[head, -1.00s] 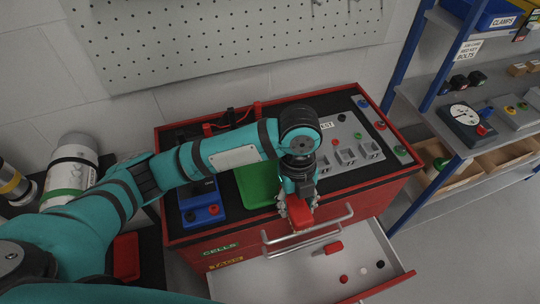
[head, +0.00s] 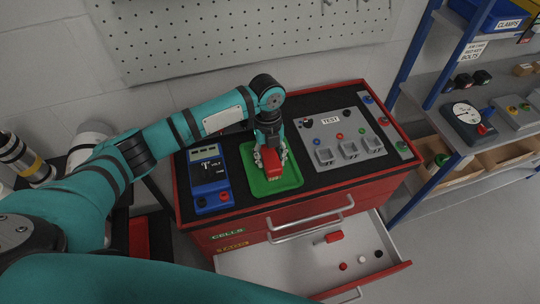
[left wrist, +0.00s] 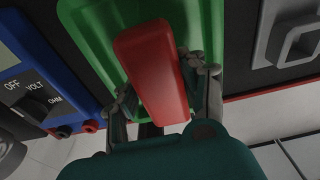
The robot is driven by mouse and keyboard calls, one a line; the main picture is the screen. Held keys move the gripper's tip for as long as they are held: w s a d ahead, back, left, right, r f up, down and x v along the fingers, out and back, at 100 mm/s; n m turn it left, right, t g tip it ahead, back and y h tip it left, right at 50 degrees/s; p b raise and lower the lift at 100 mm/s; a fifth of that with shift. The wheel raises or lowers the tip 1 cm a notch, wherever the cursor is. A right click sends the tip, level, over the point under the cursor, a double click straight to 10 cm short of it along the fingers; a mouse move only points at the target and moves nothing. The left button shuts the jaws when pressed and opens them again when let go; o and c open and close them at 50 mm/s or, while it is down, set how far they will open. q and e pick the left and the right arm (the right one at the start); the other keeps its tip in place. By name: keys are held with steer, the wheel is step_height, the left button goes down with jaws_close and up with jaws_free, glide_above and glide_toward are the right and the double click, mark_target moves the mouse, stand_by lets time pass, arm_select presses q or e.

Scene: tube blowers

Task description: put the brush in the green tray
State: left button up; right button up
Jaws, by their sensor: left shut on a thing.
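The brush (head: 272,164), a red block with a pale bristle edge, is held in my left gripper (head: 271,156). It is over the middle of the green tray (head: 291,179), which lies on the black top of the red cabinet. In the left wrist view the red brush (left wrist: 152,70) sits between the two fingers, with the green tray (left wrist: 211,22) behind it. I cannot tell whether the brush touches the tray floor. My right gripper is not in view.
A blue meter (head: 209,182) stands just left of the tray, and a grey test panel (head: 341,140) is to its right. Below, an open drawer (head: 285,267) holds a red-handled item (head: 333,237) and several small round pieces. A shelf rack (head: 470,110) stands at the right.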

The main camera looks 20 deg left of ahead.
mark_target(269, 150)
arm_select(q)
steer(key=shift+f, duration=0.45)
steer(key=shift+f, duration=0.1)
steer(key=o, duration=1.2)
steer(key=shift+f, duration=0.1)
steer(key=shift+r, duration=0.3)
steer(key=shift+w+r, duration=0.1)
steer(key=shift+r, duration=0.25)
steer(key=r, duration=0.3)
steer(key=r+b, duration=0.1)
steer(key=r, duration=0.3)
steer(key=w+r+b, duration=0.1)
steer(key=r, duration=0.3)
steer(key=shift+a, duration=0.35)
